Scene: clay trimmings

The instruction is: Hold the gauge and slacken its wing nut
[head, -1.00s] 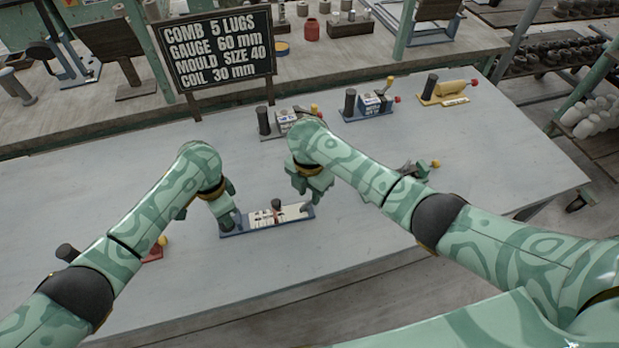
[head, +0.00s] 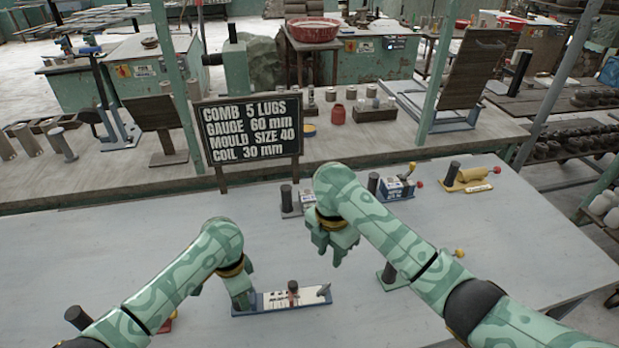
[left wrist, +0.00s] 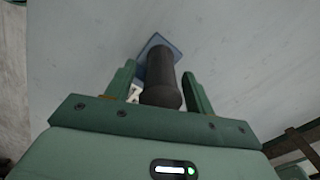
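The gauge (head: 270,302) is a long blue base with a white marked plate, lying on the grey table. A reddish-brown upright piece with a dark top (head: 293,288) stands at its middle, and a small grey piece (head: 324,290) sits at its right end. I cannot tell for sure which is the wing nut. My left gripper (head: 242,298) is at the gauge's left end. In the left wrist view my left gripper (left wrist: 160,88) has its fingers apart, either side of the gauge's dark post (left wrist: 162,78). My right gripper (head: 331,243) hangs empty above and behind the gauge's right end.
A black sign (head: 251,131) stands behind the table. Other small tools with dark posts stand on the table: a blue one (head: 393,187), a yellow one (head: 468,178) and one partly behind my right arm (head: 390,275). The table (head: 500,240) is clear at right.

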